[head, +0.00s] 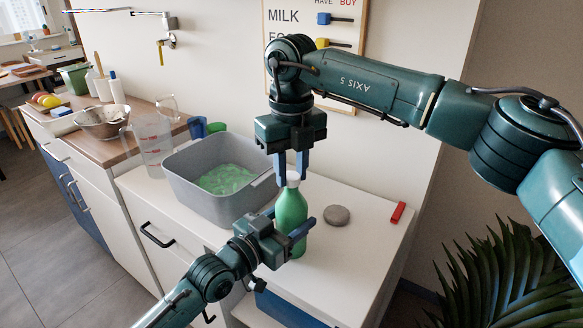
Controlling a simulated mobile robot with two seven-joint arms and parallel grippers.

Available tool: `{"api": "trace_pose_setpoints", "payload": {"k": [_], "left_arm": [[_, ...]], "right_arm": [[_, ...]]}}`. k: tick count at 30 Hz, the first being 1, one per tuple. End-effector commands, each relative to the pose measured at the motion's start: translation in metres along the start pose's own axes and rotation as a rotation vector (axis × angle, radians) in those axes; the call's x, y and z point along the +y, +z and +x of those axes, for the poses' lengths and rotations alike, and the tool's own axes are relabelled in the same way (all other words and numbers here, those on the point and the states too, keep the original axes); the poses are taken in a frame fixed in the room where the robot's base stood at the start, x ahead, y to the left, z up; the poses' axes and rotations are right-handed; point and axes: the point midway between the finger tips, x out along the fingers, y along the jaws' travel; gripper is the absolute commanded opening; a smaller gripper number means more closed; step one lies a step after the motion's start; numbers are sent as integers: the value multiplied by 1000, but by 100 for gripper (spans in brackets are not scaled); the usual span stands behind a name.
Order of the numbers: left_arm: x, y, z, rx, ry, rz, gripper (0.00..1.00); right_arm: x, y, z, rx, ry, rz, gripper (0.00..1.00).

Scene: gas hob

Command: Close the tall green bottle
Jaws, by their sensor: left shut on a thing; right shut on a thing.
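The tall green bottle (290,212) stands upright on the white worktop (352,252), to the right of the grey basin. A white cap (293,178) is at its top. My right gripper (291,174) points straight down from above and is shut on the cap. My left gripper (290,226) comes in from the lower left and is shut on the bottle's body, with one blue finger showing on the bottle's right side. Whether the cap is seated on the neck cannot be told, as the fingers partly cover it.
A grey basin (185,187) with green contents stands left of the bottle. A clear jug (152,142) and a blue cup (197,127) stand behind it. A grey round stone-like thing (336,215) and a red block (398,213) lie to the right, with bare worktop around them.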

Motion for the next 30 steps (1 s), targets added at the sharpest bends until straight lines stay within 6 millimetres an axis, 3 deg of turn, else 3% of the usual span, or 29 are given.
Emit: {"api": "trace_pose_setpoints", "payload": {"k": [3, 8, 9, 18, 26, 30], "left_arm": [[0, 1, 0, -1, 0, -1, 0], [0, 1, 0, -1, 0, -1, 0], [0, 1, 0, -1, 0, -1, 0], [0, 1, 0, -1, 0, -1, 0], [0, 0, 0, -1, 0, -1, 0], [0, 0, 0, -1, 0, -1, 0]], "right_arm": [[0, 0, 0, -1, -1, 201, 0], [0, 0, 0, 0, -1, 211, 0], [0, 0, 0, 0, -1, 211, 29], [0, 0, 0, 0, -1, 209, 52], [0, 0, -2, 0, -1, 209, 52], [0, 1, -19, -3, -1, 209, 52]]}}
